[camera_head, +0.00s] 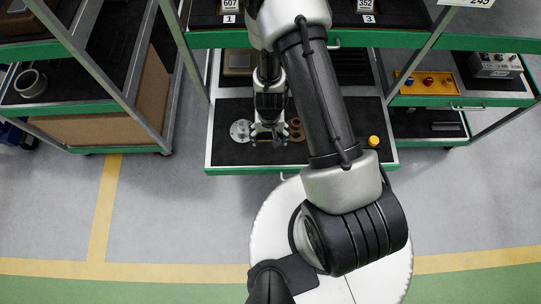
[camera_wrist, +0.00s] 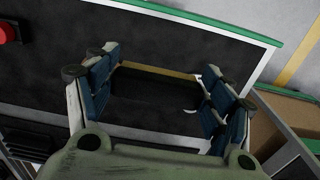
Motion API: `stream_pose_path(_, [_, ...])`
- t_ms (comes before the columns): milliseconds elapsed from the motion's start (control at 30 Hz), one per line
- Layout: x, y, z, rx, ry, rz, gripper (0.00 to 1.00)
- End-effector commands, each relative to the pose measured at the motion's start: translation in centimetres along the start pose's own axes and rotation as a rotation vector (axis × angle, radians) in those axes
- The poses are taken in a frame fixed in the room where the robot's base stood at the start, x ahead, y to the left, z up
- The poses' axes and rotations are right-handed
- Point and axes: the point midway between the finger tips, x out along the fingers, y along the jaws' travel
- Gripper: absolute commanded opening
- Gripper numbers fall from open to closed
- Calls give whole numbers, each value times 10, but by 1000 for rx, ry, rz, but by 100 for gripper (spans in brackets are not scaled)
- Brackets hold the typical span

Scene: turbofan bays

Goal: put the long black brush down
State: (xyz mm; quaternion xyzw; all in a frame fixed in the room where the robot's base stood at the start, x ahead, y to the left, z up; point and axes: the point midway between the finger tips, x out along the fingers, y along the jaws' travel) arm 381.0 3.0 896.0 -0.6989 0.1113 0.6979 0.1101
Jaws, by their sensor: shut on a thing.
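My gripper (camera_head: 268,134) is over the black-matted lower shelf (camera_head: 340,150) of the middle rack in the head view. In the wrist view its blue-padded fingers (camera_wrist: 160,92) stand apart, with the long black brush (camera_wrist: 155,88) between them. The brush is a dark bar with a tan strip along one long edge, and it spans from finger to finger. The near part of the wrist view is covered by the gripper body. In the head view I cannot make out the brush. The gap between brush and mat cannot be judged.
On the same shelf, a grey metal flange (camera_head: 240,131) is left of my gripper and brown rings (camera_head: 296,130) are close at its right. A yellow-topped item (camera_head: 373,141) is farther right. The shelf has a green front edge (camera_head: 240,170). Dark mat is bare near the front.

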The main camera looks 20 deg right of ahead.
Motion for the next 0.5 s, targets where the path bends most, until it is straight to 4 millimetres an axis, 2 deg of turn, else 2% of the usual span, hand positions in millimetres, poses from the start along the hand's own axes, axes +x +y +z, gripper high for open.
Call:
stream_pose_path(33, [18, 0, 0, 0, 0, 0, 49])
stream_pose_path(500, [99, 0, 0, 0, 0, 0, 49])
